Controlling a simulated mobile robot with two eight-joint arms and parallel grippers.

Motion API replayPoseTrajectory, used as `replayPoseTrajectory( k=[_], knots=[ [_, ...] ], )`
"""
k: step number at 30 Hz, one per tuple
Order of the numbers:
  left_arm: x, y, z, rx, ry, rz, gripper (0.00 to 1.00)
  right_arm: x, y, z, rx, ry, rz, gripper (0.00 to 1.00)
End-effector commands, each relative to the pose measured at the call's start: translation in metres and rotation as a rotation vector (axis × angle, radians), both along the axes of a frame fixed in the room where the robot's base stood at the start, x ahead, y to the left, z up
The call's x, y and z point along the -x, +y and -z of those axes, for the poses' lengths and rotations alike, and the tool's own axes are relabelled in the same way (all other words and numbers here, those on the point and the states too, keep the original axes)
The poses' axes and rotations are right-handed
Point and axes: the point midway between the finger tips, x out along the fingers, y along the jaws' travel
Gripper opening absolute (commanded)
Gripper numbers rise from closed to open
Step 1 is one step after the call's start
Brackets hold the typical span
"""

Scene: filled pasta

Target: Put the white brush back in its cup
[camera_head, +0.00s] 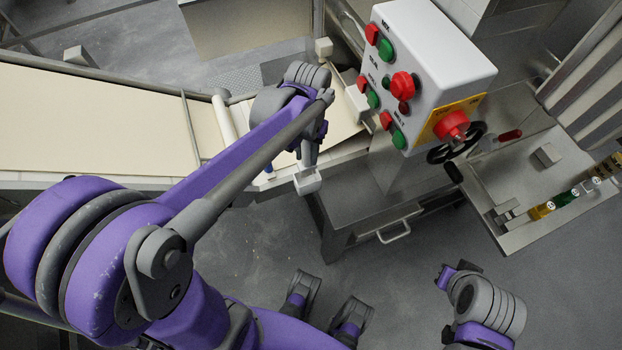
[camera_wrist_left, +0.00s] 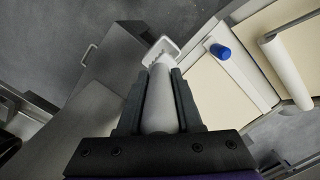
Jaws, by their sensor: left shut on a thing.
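My left gripper (camera_head: 308,158) is over the near edge of the conveyor. The left wrist view shows its two dark fingers (camera_wrist_left: 160,90) shut on the pale cylindrical handle of the white brush (camera_wrist_left: 160,105). A white boxy piece (camera_wrist_left: 161,50) shows just beyond the fingertips. In the head view this white piece (camera_head: 307,181) is right below the gripper. I cannot tell whether it is the brush's head or the cup. Part of my right arm shows at the lower right of the head view; its jaws cannot be made out.
The cream conveyor belt (camera_head: 90,115) runs to the left. A blue knob (camera_wrist_left: 220,51) sits on its edge. A white control box (camera_head: 430,70) with red and green buttons stands at the right. Below it is a steel cabinet (camera_head: 375,215) with a handle. Grey floor is open in front.

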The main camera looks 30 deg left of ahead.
Motion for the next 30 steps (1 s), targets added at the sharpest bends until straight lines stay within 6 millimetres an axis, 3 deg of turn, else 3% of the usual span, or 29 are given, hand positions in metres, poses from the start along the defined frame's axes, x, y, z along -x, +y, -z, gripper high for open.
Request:
replayPoseTrajectory(
  k=[4, 16, 29, 30],
  knots=[
    [0.0, 0.0, 0.031, -0.001, 0.0, 0.0, 0.0, 0.001, 0.0, 0.006, 0.0, 0.002, 0.0, 0.0],
    [-0.001, 0.0, 0.078, -0.002, -0.001, 0.001, 0.0, 0.001, 0.0, 0.015, 0.0, 0.005, 0.0, 0.0],
    [0.0, 0.0, 0.087, -0.002, -0.001, 0.001, 0.0, 0.002, 0.0, 0.018, 0.0, 0.006, 0.0, 0.0],
    [0.0, 0.0, 0.087, -0.002, -0.001, 0.001, 0.38, 0.002, 0.0, 0.018, 0.0, 0.006, 0.0, 0.0]
  ],
)
